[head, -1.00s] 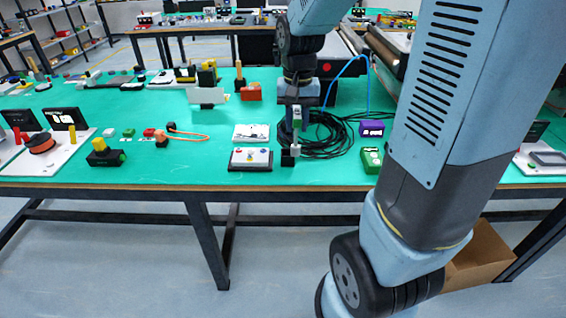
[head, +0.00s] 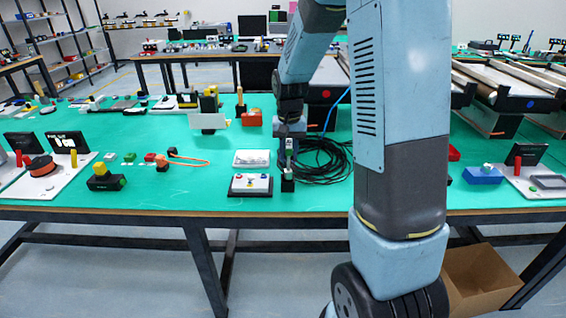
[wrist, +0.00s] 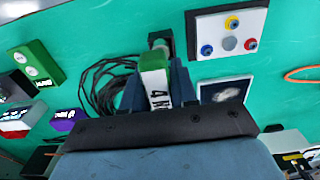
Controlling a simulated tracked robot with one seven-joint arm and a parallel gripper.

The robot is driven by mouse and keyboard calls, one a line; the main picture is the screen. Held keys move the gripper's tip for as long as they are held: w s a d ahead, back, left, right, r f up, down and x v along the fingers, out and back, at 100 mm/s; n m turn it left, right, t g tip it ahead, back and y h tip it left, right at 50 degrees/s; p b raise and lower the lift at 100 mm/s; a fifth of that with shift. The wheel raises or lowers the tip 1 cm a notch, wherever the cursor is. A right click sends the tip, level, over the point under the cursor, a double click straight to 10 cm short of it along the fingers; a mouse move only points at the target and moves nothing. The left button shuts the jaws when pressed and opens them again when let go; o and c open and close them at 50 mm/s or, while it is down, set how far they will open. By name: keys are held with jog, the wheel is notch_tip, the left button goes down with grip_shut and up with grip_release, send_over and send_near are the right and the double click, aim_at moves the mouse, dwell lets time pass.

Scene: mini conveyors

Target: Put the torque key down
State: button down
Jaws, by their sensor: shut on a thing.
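The torque key (wrist: 154,75) has a green top and a white side with dark lettering, and it sits between the two dark fingers of my gripper (wrist: 157,88). In the head view my gripper (head: 289,148) points down over the front of the green table, with the key mostly hidden between the fingers. A small black block (wrist: 160,42) with a grey round part lies just beyond the key's end. It also shows under my gripper in the head view (head: 288,186). I cannot tell whether the key touches it.
A black-edged box with coloured buttons (head: 250,184) lies just left of my gripper, with a white-topped plate (head: 252,158) behind it. A coil of black cable (head: 325,162) lies to the right. A green box (wrist: 35,62) shows in the wrist view. The table's front edge (head: 130,212) is close.

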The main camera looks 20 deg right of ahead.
aim_at(288, 161)
jog(key=shift+w+d+f, duration=0.15)
jog(key=shift+w+f, duration=0.6)
jog(key=shift+f, duration=0.15)
notch_tip(288, 161, down, 3)
jog(key=shift+w+f, duration=0.15)
jog(key=c, duration=0.9)
grip_release()
